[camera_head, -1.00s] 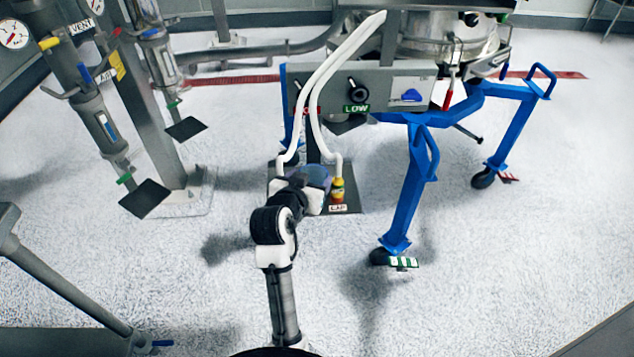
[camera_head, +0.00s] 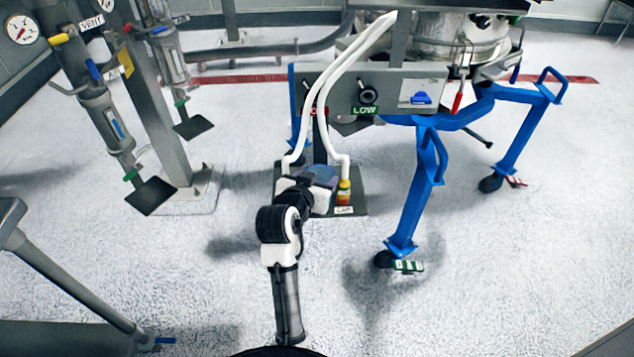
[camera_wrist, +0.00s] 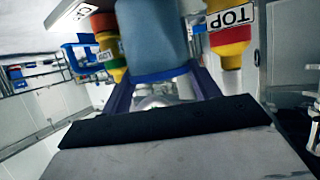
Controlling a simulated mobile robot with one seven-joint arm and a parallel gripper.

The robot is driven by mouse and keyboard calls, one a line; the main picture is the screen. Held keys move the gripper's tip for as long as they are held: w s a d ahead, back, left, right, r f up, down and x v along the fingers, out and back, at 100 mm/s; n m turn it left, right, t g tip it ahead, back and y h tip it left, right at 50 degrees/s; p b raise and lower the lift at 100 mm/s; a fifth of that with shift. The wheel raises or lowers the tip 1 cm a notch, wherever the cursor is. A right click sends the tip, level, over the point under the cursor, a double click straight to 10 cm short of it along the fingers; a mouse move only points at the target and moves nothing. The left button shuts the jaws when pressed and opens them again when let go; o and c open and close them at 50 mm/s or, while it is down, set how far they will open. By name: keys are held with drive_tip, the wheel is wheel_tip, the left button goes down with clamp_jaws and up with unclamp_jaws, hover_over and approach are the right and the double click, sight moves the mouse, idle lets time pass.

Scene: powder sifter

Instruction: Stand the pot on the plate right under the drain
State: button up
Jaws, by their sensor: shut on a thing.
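My gripper (camera_head: 306,192) is low over the left part of the dark plate (camera_head: 358,198), seen from behind past my arm. A blue-grey pot (camera_head: 324,173) shows just beyond it, mostly hidden. In the wrist view, the pot (camera_wrist: 152,38) with a blue rim fills the top middle, at my gripper (camera_wrist: 162,88), which is shut on it. I cannot tell whether the pot's base touches the plate. A yellow-and-red fitting (camera_head: 343,192) is under the right white hose, on the plate's right part. The drain opening cannot be made out.
In the wrist view, banded coloured fittings flank the pot, one (camera_wrist: 106,45) on the left and one marked TOP (camera_wrist: 230,35) on the right. Two white hoses (camera_head: 322,100) come down to the plate. A blue machine leg (camera_head: 418,190) stands right of it. The floor in front is clear.

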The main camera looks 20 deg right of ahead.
wheel_tip(320, 180, up, 20)
drive_tip(key=p, duration=0.1)
drive_tip(key=shift+f, duration=0.1)
